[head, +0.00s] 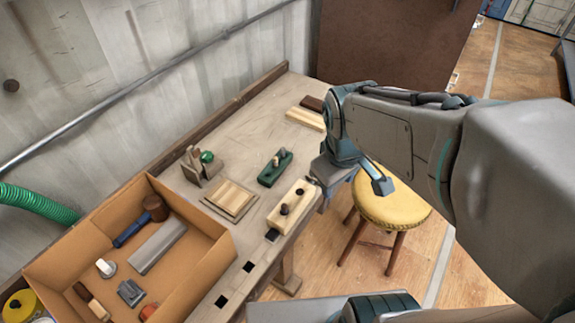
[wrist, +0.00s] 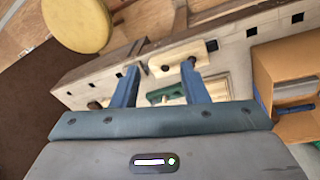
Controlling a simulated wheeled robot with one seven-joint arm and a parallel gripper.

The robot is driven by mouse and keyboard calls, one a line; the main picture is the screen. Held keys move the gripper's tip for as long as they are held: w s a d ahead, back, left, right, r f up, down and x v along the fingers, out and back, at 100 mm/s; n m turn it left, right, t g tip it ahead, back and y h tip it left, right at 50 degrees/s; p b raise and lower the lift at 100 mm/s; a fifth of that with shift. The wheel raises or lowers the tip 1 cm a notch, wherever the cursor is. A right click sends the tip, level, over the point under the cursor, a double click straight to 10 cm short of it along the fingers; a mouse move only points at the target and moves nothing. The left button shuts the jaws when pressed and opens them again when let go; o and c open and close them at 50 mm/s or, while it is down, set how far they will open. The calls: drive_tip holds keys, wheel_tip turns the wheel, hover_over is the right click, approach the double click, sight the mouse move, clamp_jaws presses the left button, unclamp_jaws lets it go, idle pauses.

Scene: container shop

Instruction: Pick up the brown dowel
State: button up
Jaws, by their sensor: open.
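A pale wooden block (head: 291,206) lies near the workbench's front edge. Two dark spots show on it: a dark brown round peg (head: 284,209), which looks like the brown dowel, and a second one (head: 300,192) that may be a peg or a hole. My gripper (head: 352,192) is beside the block, over the bench edge and stool side. Its fingers (wrist: 160,70) are apart, with nothing held between them.
A cardboard box (head: 215,252) of tools stands left. A yellow stool (head: 391,205) is by the bench.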

drive_tip(key=w+a+f+n+g+p, duration=0.1)
drive_tip(key=w+a+f+n+p, duration=0.25)
drive_tip(key=n, duration=0.55)
drive_tip(key=n+g, duration=0.1)
drive_tip(key=n, duration=0.9)
approach(284, 205)
wheel_tip(284, 205, down, 4)
drive_tip(key=shift+r+y+b, duration=0.2)
drive_tip(key=shift+y+b, duration=0.1)
drive_tip(key=shift+b, duration=0.25)
drive_tip(key=shift+d+f, duration=0.15)
drive_tip(key=shift+f, duration=1.4)
drive_tip(key=shift+d+f, duration=0.1)
drive_tip(key=shift+f, duration=1.5)
clamp_jaws()
